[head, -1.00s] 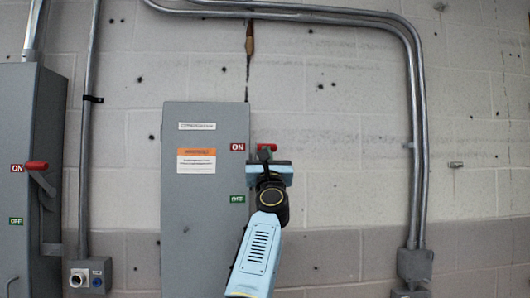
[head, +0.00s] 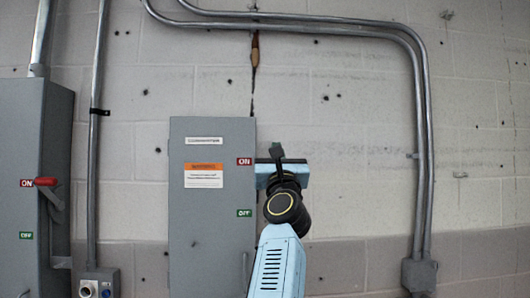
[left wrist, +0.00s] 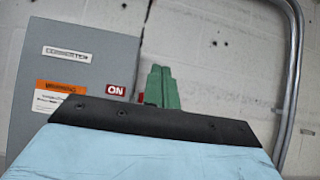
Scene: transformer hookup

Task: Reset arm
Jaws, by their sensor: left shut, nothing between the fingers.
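My left gripper (head: 277,156) is in front of the right edge of a grey switch box (head: 212,212) on the wall, beside its ON label (head: 244,161). Its green fingers are together and empty; they also show in the left wrist view (left wrist: 161,88). In that view a small piece of the red switch handle (left wrist: 141,97) shows just left of the fingers. In the head view my gripper and arm hide the handle. An OFF label (head: 244,213) is lower on the box. My right gripper is not in view.
A second grey box (head: 20,140) with a red-tipped handle (head: 45,182) beside its ON label stands at the left. Conduits (head: 422,160) run down the right wall to a small box (head: 419,274). The wall between my arm and these conduits is clear.

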